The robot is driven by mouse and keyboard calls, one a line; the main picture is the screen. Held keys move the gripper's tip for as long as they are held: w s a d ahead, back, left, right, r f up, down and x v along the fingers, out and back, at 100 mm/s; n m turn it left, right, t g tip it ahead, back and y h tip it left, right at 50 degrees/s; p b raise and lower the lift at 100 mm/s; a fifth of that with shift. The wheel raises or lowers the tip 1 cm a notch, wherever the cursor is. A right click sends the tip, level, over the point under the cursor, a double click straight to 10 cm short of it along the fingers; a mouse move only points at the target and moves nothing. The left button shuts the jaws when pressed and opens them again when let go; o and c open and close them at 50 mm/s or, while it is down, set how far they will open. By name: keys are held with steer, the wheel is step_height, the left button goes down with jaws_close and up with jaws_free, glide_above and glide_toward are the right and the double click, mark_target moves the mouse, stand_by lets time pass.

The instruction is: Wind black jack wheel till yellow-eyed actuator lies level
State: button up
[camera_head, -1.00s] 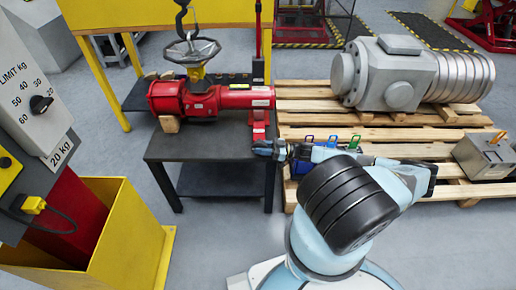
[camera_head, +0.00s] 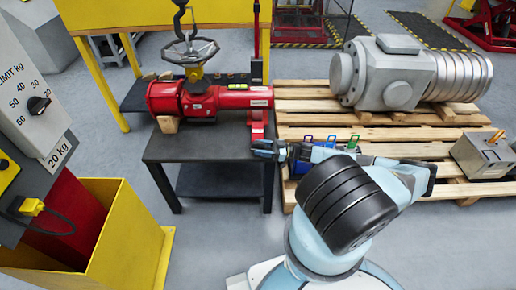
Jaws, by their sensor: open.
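The red actuator (camera_head: 205,101) lies on the dark work table (camera_head: 205,145). Its left end rests by a wooden block (camera_head: 168,124) and its right end is over a red jack stand (camera_head: 258,129). My gripper (camera_head: 263,148) is open, pointing left, just in front of the jack stand at the table's right edge. Whether it touches anything is too small to tell. Any tilt of the actuator is slight from this view.
A dark hook (camera_head: 182,18) hangs above the handwheel. A blue bin (camera_head: 303,164) with coloured handles is behind my arm. A pallet (camera_head: 300,119) with a large grey actuator (camera_head: 392,75) stands right. A yellow bin (camera_head: 125,236) and load panel (camera_head: 28,88) are left.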

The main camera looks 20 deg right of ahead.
steer(key=v, duration=1.3)
steer(key=shift+d, duration=0.15)
